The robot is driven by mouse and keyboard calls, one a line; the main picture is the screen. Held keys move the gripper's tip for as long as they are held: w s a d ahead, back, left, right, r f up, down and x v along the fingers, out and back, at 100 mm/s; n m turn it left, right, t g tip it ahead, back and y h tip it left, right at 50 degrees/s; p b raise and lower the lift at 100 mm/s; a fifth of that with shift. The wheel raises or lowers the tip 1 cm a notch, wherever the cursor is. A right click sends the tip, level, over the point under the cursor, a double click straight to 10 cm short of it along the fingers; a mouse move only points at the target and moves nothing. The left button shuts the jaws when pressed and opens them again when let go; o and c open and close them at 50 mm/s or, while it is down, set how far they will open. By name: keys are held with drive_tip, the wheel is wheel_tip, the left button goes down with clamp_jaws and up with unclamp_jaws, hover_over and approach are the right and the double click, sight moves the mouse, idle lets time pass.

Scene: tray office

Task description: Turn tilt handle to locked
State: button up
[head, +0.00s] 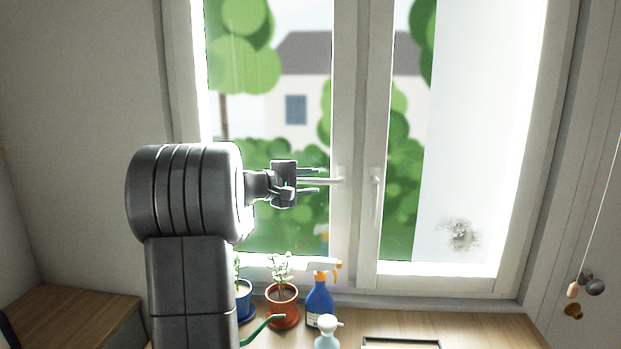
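A white window handle (325,181) on the left sash lies horizontal, its lever pointing left from its mount on the frame. A second white handle (376,190) on the right sash hangs down. The picture does not tell which is the tilt handle. My gripper (319,180) reaches in from the left at the left handle. Its two fingers are apart, one above and one below the lever, with small gaps showing. The lever's tip is near the gripper's palm. Contact cannot be made out.
Below, on the sill, stand a terracotta pot with a plant (282,306), a blue pot (244,299), a blue spray bottle (319,300) and a pale dispenser bottle (327,335). A dark-rimmed tray (400,344) is at the front. Cord pulls (574,290) hang right.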

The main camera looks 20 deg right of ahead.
drive_tip(key=shift+d, duration=0.3)
clamp_jaws()
drive_tip(key=shift+f, duration=0.1)
drive_tip(key=shift+f+b, duration=0.15)
drive_tip(key=shift+b, duration=0.15)
